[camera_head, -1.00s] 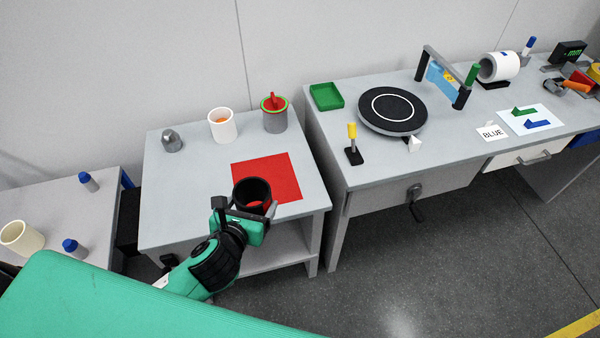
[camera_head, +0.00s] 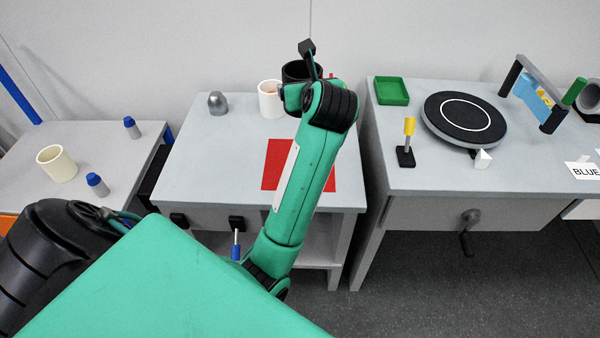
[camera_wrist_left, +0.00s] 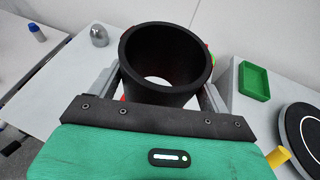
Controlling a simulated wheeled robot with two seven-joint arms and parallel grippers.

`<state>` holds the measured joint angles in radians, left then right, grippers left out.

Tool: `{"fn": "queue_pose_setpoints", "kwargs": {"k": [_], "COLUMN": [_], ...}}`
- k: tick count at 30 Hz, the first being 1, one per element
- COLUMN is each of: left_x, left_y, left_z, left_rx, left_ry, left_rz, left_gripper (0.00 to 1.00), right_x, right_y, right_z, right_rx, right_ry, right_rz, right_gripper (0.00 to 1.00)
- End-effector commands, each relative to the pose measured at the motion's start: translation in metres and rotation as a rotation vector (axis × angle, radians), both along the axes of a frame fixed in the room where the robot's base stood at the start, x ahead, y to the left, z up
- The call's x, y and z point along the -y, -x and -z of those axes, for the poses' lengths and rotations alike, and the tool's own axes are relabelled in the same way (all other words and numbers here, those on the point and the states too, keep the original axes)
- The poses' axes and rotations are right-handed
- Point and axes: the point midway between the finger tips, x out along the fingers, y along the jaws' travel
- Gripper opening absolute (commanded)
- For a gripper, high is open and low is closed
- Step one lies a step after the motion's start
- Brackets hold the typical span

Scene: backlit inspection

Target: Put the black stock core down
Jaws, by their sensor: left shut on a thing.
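The black stock core (camera_head: 292,75) is a dark open ring, held up over the back of the small grey table. In the left wrist view the core (camera_wrist_left: 165,88) stands between the two grey fingers, its open top facing the camera. My left gripper (camera_head: 304,84) is shut on it. The green arm hides much of the gripper in the head view, and I cannot tell the gap under the core. The red square (camera_head: 278,160) lies on the table nearer the front, partly covered by my arm. My right gripper is not in view.
A white cup (camera_head: 269,101) stands just left of the core. A red-lidded can behind it is mostly hidden. A grey knob-like part (camera_head: 217,104) stands at the back left. The table's left part is clear. A green tray (camera_head: 392,91) and round turntable (camera_head: 464,119) are on the right bench.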

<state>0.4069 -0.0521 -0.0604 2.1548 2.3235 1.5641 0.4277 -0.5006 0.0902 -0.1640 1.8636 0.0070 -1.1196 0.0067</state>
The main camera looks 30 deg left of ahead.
Motion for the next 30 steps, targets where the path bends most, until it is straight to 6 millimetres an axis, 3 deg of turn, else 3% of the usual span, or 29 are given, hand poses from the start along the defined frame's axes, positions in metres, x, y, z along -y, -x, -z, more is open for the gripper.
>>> {"fn": "queue_pose_setpoints", "kwargs": {"k": [7,14,30], "left_x": [-0.006,-0.006,-0.007], "left_y": [-0.002,-0.002,-0.001], "left_z": [0.0,0.005,0.136], "left_rx": [0.002,-0.001,-0.003], "left_ry": [0.001,-0.003,-0.007], "left_rz": [-0.098,-0.123,-0.122], "left_gripper": [0.53,0.53,0.53], "right_x": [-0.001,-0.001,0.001], "right_y": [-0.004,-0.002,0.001], "right_z": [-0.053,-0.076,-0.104], "right_rx": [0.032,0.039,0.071], "right_ry": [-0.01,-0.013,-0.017], "right_rz": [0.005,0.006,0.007], "right_gripper": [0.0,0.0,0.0]}}
